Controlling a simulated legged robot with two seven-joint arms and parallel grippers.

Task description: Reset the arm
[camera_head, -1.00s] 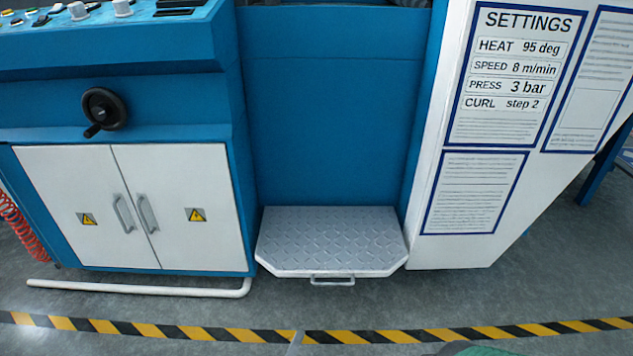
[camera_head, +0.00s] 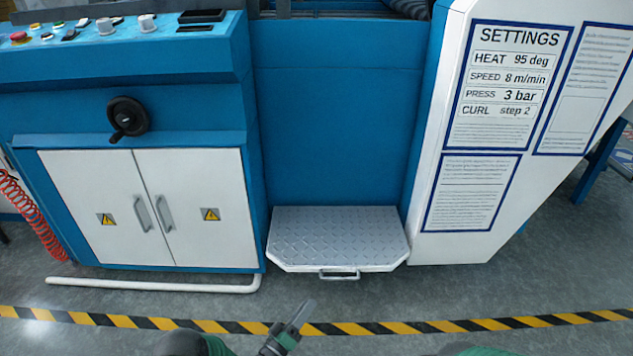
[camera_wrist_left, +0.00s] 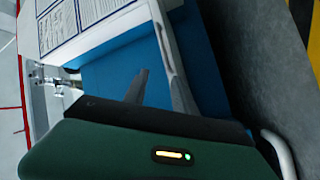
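My left gripper (camera_head: 300,316) shows at the bottom middle of the head view, in front of the step and over the striped floor line. In the left wrist view its two dark fingers (camera_wrist_left: 158,84) stand apart with blue panel visible between them; it is open and holds nothing. A green part of my arm shows at the bottom right edge of the head view, but my right gripper is out of view.
The blue machine has white cabinet doors (camera_head: 155,208), a black crank (camera_head: 128,118) and a control panel (camera_head: 120,35). A grey tread-plate step (camera_head: 338,237) juts out low. A settings sheet (camera_head: 508,85) is on the white side panel. A striped line (camera_head: 430,327) crosses open floor.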

